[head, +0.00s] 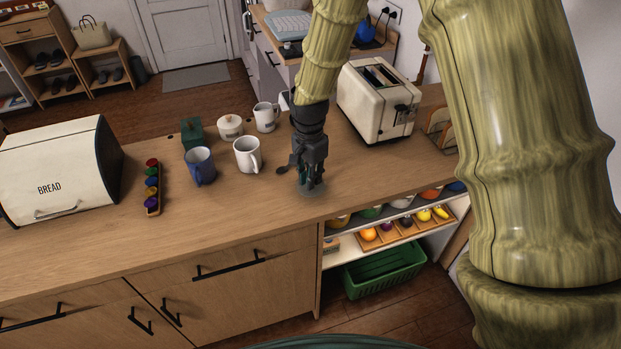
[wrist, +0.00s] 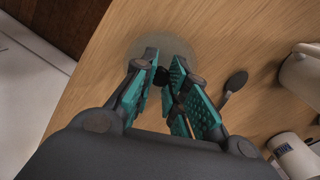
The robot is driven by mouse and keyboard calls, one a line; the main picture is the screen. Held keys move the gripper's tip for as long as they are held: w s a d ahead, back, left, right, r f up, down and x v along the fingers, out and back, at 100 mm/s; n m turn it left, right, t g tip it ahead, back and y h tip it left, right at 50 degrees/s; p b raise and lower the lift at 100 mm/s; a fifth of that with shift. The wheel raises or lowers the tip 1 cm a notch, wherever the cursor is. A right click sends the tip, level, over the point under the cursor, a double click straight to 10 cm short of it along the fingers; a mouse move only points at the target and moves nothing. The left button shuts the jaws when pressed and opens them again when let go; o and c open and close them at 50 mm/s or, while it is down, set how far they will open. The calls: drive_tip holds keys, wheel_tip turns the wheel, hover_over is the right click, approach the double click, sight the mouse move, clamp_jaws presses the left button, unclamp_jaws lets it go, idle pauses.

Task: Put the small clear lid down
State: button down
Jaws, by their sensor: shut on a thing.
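The small clear lid shows as a faint round see-through disc (head: 314,193) on or just above the wooden counter, under my gripper (head: 311,183). In the wrist view the lid (wrist: 190,49) lies beyond the fingertips, with a dark knob between the teal finger pads. My gripper (wrist: 160,76) points down and is shut on this knob. I cannot tell whether the lid's rim touches the counter. The fingers hide part of the lid.
A dark spoon-like thing (head: 282,170) lies just left of the gripper. A white mug (head: 246,155), blue mug (head: 200,167) and toaster (head: 378,100) stand farther back. The counter (head: 240,215) is bare in front; its front edge is near the lid.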

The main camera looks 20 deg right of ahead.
drive_tip(key=shift+f, duration=0.9)
drive_tip(key=shift+f, duration=0.15)
drive_tip(key=c, duration=1.4)
unclamp_jaws()
drive_tip(key=shift+c, duration=0.2)
wheel_tip(320, 180, up, 12)
drive_tip(key=b, duration=0.3)
drive_tip(key=shift+r, duration=0.2)
drive_tip(key=shift+w, duration=0.15)
